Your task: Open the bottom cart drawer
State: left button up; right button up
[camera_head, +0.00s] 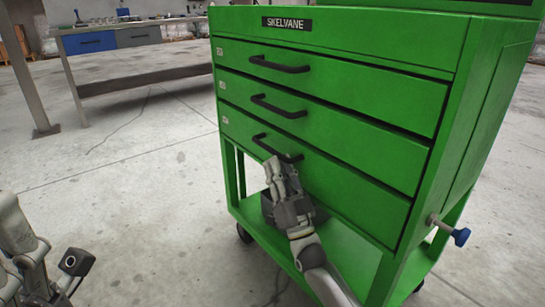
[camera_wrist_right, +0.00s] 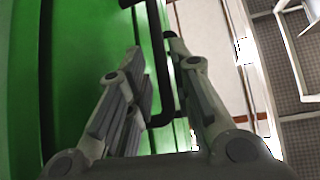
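The green cart (camera_head: 340,22), labelled SKELVANE, stands in front of me with three stacked drawers. The bottom drawer (camera_head: 350,190) looks flush with the drawers above it. Its black bar handle (camera_head: 277,148) is partly hidden by my right gripper (camera_head: 279,164), which reaches up to it from below. In the right wrist view, the handle (camera_wrist_right: 164,85) lies between the two spread fingers of my right gripper (camera_wrist_right: 160,50), nearer the right-hand finger. Whether a finger touches it is unclear.
The middle drawer handle (camera_head: 278,106) and top drawer handle (camera_head: 279,64) sit above. An open lower shelf (camera_head: 345,262) lies under the drawers. A workbench (camera_head: 140,65) stands behind left, with clear floor between.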

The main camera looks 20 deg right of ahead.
aim_at(273, 149)
jog(key=shift+b+x, duration=0.45)
jog(key=shift+x, duration=1.75)
jog(key=shift+c, duration=0.3)
grip_shut()
